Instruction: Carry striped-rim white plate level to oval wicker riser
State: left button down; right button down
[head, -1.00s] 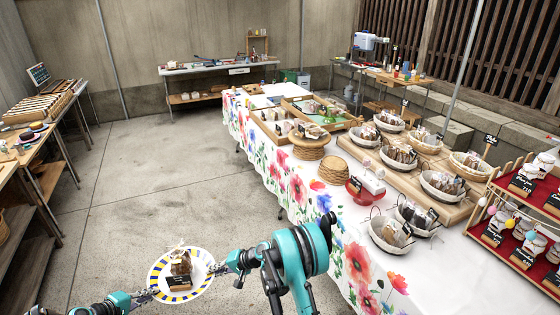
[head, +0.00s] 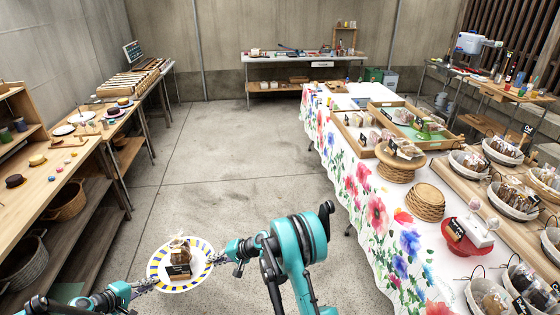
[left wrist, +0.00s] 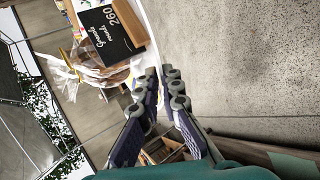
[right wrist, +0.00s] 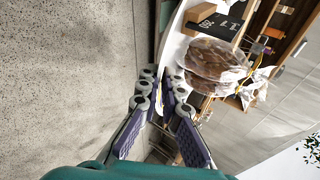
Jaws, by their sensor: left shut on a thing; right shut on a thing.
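The white plate (head: 184,288) with a blue-and-yellow striped rim is held off the floor between my two grippers, low in the head view, and looks about level. A bagged baked item (head: 179,247) and a small black price card (head: 178,271) stand on it. My left gripper (head: 152,282) is shut on its left rim; my right gripper (head: 215,258) is shut on its right rim. The plate's edge shows in the left wrist view (left wrist: 151,28) and right wrist view (right wrist: 174,45). A bare wicker riser (head: 425,200) stands on the flowered table, away to the right.
Wooden shelving (head: 75,230) lies to the left. The concrete floor (head: 225,150) between is clear.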

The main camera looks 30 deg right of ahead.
aim_at(429, 192)
jog(key=i+l, duration=0.2)
jog(key=i, duration=0.2)
jog(key=i+l, duration=0.15)
jog(key=i, duration=0.25)
jog(key=i+l, duration=0.2)
jog(key=i, duration=0.2)
jog(key=i+z, duration=0.15)
jog(key=i, duration=0.4)
jog(key=i+j+z, duration=0.15)
jog(key=i, duration=0.4)
jog(key=z, duration=2.7)
